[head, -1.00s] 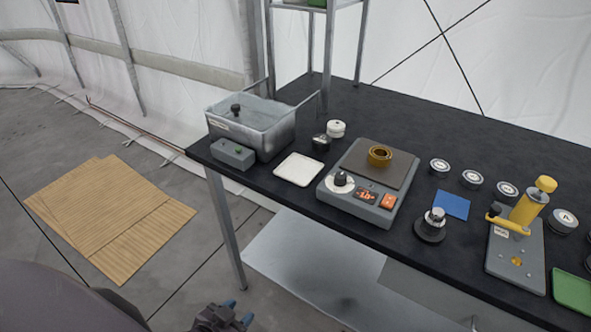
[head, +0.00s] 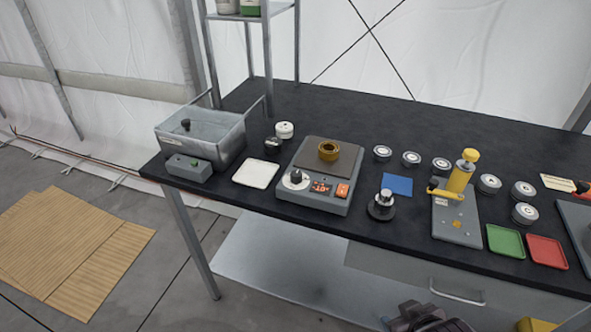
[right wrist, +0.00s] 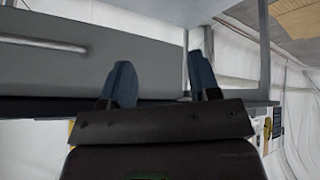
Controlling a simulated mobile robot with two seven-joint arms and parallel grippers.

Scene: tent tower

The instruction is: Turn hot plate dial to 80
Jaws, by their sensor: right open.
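The hot plate (head: 319,176) stands on the black table near its front edge, with a brass ring (head: 329,151) on its dark top. Its dial (head: 296,178) is a black knob on a white disc at the front left, beside a small lit red display (head: 321,187) and an orange switch (head: 343,190). The dial's setting is too small to read. My right gripper (right wrist: 162,85) is open and empty in the right wrist view, its two blue fingers apart. In the head view only part of the right arm shows at the bottom edge, below the tabletop. My left gripper is not in view.
A metal basin (head: 201,138) with a grey control box (head: 188,167) stands left of the hot plate. A white tray (head: 256,173) lies between. A knobbed black base (head: 382,205), blue pad (head: 397,185) and yellow-handled press (head: 457,215) are to the right. A drawer handle (head: 457,292) sits under the table.

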